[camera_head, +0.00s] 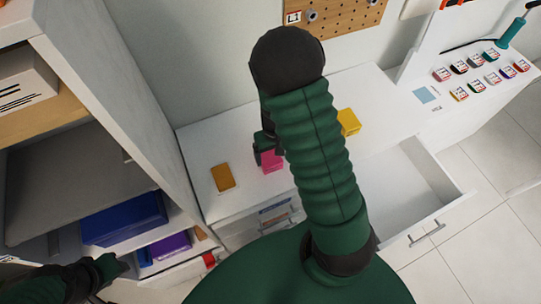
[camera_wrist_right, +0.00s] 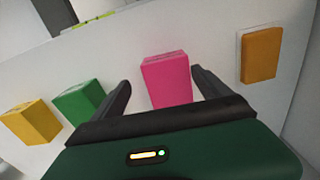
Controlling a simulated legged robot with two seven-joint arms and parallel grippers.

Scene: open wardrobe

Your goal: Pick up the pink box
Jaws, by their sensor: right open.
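The pink box (camera_head: 271,160) stands on the white countertop, partly hidden by my right gripper and arm in the head view. In the right wrist view the pink box (camera_wrist_right: 167,80) is upright between the two fingers. My right gripper (camera_wrist_right: 160,88) is open, with a finger on each side of the box and a visible gap to each. In the head view my right gripper (camera_head: 262,148) is mostly hidden behind my arm. My left arm shows at the lower left of the head view; whether its gripper is open or shut is not clear.
An orange box (camera_head: 222,177) lies left of the pink box. A yellow box (camera_head: 348,122) stands to the right, and a green box (camera_wrist_right: 80,103) shows in the wrist view. An open drawer (camera_head: 445,199) juts out at right. A shelf unit (camera_head: 110,95) stands at left.

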